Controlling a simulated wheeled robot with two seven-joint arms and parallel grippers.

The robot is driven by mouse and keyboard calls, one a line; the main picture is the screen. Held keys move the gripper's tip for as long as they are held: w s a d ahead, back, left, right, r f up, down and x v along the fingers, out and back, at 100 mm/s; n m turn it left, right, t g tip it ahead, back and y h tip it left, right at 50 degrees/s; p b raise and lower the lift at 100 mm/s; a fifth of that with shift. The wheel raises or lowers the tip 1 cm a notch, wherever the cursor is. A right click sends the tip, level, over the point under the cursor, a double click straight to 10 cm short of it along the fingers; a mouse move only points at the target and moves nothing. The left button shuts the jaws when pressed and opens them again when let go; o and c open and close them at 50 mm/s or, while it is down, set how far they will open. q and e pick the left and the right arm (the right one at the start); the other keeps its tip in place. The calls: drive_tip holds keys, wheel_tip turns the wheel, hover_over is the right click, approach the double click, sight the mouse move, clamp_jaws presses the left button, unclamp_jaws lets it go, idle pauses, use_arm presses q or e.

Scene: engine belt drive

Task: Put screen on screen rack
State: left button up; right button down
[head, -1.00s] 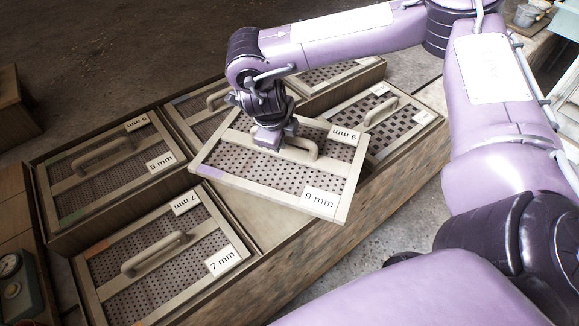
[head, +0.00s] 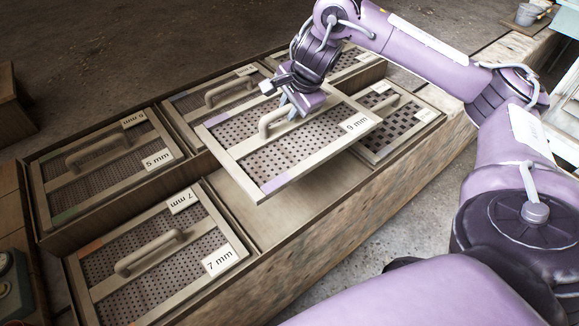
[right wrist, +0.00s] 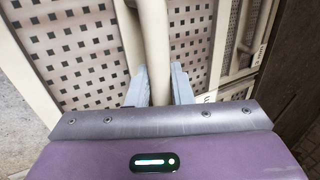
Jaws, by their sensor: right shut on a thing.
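The 9 mm screen (head: 300,155) is a framed perforated panel with a beige bar handle. My right gripper (head: 293,108) is shut on that handle and holds the screen tilted above the rack. The handle also shows between the fingers in the right wrist view (right wrist: 157,60). The screen rack (head: 280,215) is a wooden case with compartments. An empty compartment shows below the held screen, to the right of the 7 mm screen (head: 150,255). The held screen hides part of the rack behind it. My left gripper is not in view.
A 5 mm screen (head: 100,165) lies at the left of the rack. Other screens lie at the back (head: 215,95) and at the right (head: 395,125). A box with a gauge stands at the lower left (head: 12,285). Bare floor (head: 150,45) lies behind.

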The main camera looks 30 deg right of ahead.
drive_tip(key=shift+w+f+b, duration=0.1)
drive_tip(key=shift+f+b, duration=2.75)
drive_tip(key=shift+f, duration=6.55)
drive_tip(key=c, duration=1.3)
unclamp_jaws()
drive_tip(key=shift+f, duration=0.1)
